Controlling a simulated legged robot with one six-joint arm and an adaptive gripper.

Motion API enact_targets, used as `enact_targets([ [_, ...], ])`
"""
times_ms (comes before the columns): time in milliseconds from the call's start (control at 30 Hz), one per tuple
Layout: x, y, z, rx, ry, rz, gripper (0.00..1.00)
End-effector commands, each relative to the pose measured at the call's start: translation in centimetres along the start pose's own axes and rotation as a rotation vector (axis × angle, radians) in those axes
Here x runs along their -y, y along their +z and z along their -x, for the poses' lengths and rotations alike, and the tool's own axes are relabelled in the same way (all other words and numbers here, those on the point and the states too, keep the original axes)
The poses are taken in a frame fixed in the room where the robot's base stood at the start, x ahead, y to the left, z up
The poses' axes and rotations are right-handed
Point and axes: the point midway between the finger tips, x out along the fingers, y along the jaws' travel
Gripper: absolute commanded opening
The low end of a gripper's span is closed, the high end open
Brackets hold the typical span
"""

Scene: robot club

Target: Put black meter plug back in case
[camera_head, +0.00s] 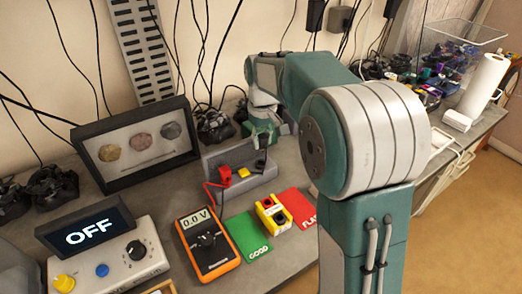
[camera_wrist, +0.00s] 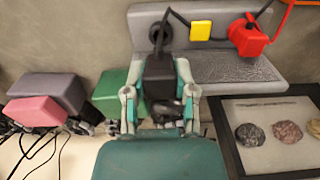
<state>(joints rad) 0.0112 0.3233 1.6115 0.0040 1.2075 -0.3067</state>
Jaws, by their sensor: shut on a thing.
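The black meter plug (camera_wrist: 160,72) is between the two fingers of my gripper (camera_wrist: 158,88) in the wrist view. The gripper is shut on it. A black lead runs from the plug past the grey case (camera_wrist: 232,68). In the head view my gripper (camera_head: 262,132) is at the case's back right end, and the black plug (camera_head: 260,160) shows small below it. The case (camera_head: 262,178) is a low grey block with a raised back wall. A red plug (camera_head: 225,174) and a yellow block (camera_head: 243,172) are on it. Whether the black plug touches the case is unclear.
The orange multimeter (camera_head: 215,262) reads 0.0V. A yellow battery block (camera_head: 273,212) stands between a green card (camera_head: 248,238) and a red card (camera_head: 298,205). A framed rock display (camera_head: 110,177) stands left of the case. A control box (camera_head: 115,262) shows OFF.

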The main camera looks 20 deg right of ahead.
Motion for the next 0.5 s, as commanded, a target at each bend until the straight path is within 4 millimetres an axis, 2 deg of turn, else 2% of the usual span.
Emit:
enact_targets([
  [233,0.2,-0.8,-0.1,0.001,0.003,0.022,0.0],
  [500,0.1,-0.8,-1.7,0.002,0.002,0.021,0.0],
])
